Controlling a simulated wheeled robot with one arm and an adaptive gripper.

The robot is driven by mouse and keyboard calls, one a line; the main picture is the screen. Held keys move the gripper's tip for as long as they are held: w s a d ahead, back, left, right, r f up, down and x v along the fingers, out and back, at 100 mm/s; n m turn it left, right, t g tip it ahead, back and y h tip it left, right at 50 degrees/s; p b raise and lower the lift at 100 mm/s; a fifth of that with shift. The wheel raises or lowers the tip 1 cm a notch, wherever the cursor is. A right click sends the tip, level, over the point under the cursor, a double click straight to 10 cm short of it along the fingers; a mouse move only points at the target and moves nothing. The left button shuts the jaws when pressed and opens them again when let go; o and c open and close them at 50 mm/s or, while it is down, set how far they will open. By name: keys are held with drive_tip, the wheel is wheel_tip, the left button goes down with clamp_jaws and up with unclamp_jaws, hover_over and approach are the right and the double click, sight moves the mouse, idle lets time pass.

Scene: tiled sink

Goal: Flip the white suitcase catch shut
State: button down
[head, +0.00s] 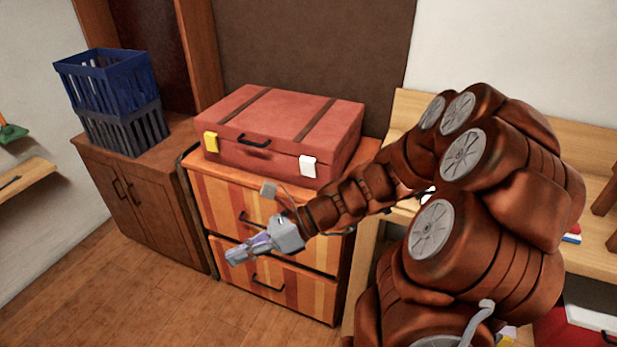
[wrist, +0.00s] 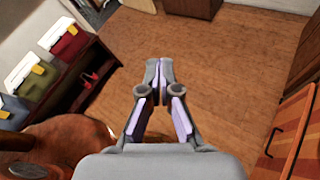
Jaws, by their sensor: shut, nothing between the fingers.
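The red suitcase (head: 280,125) lies closed on top of the striped drawer cabinet in the head view. Its white catch (head: 308,166) is on the front face near the right end. Its yellow catch (head: 211,141) is on the same face near the left end. Whether either catch is fastened is too small to tell. My gripper (head: 230,258) is in front of the cabinet, below and to the left of the white catch, and apart from the suitcase. In the wrist view my gripper (wrist: 157,70) is shut and empty, with bare floor beyond its tips.
The striped drawer cabinet (head: 225,208) has dark handles on its front. Blue and grey crates (head: 108,85) stand on a brown cabinet (head: 150,195) at left. A wooden shelf unit (head: 400,112) stands at right. The wooden floor (head: 120,290) is clear at front left.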

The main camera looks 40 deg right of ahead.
sight(309, 171)
drive_tip(key=w+d+f+m+t+h+b, duration=0.1)
drive_tip(key=w+d+f+m+t+h, duration=0.1)
drive_tip(key=d+m+t, duration=0.2)
drive_tip(key=w+d+f+m+t+h+b, duration=0.1)
drive_tip(key=w+d+f+m+t+h, duration=0.1)
drive_tip(key=d+m, duration=0.9)
drive_tip(key=w+d+f+m+t+h+b, duration=0.1)
drive_tip(key=w+d+m+t+h, duration=0.1)
drive_tip(key=d+m+t, duration=0.5)
drive_tip(key=d+m+h, duration=0.1)
drive_tip(key=d, duration=0.5)
drive_tip(key=shift+w+d+f+h, duration=0.15)
drive_tip(key=shift+f+h, duration=0.25)
drive_tip(key=shift+w+d+r+p, duration=0.1)
drive_tip(key=shift+w+r+p, duration=0.15)
drive_tip(key=shift+w, duration=1.65)
drive_tip(key=shift+w+r+p, duration=0.2)
drive_tip(key=shift+w+r, duration=0.05)
drive_tip(key=shift+w, duration=1.7)
drive_tip(key=shift+w+d+r+p, duration=0.1)
drive_tip(key=shift+w+r+p, duration=0.15)
drive_tip(key=shift+w, duration=1.65)
drive_tip(key=shift+r, duration=0.1)
